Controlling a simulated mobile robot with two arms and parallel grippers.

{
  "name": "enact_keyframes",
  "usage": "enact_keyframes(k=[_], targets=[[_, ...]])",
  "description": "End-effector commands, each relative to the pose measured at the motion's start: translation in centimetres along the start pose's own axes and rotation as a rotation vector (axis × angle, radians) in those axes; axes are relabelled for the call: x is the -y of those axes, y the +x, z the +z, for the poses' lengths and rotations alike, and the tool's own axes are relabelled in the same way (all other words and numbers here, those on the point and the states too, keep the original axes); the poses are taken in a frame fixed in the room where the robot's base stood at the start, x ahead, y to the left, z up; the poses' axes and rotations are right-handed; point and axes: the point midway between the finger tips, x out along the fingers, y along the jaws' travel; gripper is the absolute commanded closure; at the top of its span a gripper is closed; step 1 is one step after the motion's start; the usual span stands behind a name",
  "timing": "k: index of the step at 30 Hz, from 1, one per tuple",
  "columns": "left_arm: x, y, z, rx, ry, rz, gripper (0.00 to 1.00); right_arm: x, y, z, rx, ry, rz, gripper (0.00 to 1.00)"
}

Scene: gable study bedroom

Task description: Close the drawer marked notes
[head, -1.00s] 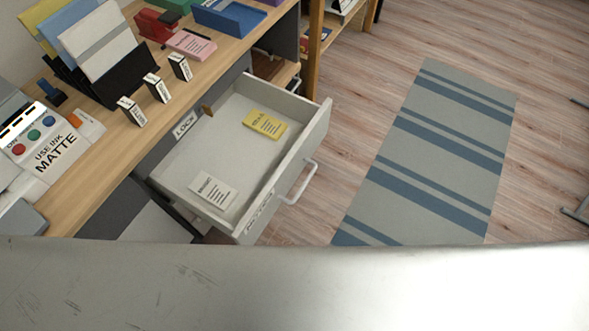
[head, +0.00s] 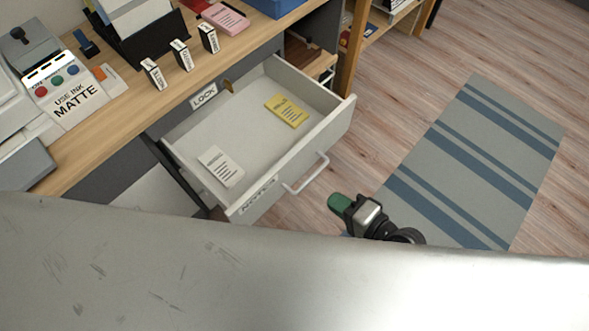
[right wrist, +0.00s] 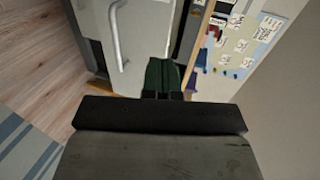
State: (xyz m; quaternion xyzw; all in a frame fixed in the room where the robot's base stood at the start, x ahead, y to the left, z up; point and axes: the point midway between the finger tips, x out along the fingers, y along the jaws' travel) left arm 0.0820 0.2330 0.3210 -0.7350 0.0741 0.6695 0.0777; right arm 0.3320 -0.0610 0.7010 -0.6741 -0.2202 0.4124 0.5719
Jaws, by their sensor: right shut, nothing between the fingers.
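The drawer marked notes (head: 268,196) stands pulled out from under the desk in the head view. Its front has a "NOTES" label and a pale bar handle (head: 306,174). A yellow pad (head: 287,110) and a white pad (head: 221,166) lie inside it. My right gripper (head: 340,204), with green fingertips, is shut and empty, to the right of the drawer front and apart from the handle in the picture. In the right wrist view the shut green fingers (right wrist: 162,76) show near a pale front with a bar handle (right wrist: 117,35). My left gripper is out of view.
A "LOCK" label (head: 204,96) sits on the desk edge behind the drawer. A striped rug (head: 470,160) lies on the open floor at right.

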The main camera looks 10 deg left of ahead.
Motion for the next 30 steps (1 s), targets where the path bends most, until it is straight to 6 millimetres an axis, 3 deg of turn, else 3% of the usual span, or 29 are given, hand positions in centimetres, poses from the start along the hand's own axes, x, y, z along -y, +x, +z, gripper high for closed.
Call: enact_keyframes(k=[5,15,21,30], targets=[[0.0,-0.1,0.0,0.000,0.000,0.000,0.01,0.4,1.5,0.2,0.005,0.011,-0.009,1.00],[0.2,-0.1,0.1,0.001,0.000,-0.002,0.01,0.4,8.6,0.2,0.004,0.007,-0.009,1.00],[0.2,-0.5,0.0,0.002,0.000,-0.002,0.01,1.2,11.9,0.2,0.004,0.007,-0.008,1.00],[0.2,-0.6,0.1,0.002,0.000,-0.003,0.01,1.6,13.7,0.2,0.004,0.005,-0.005,1.00]])
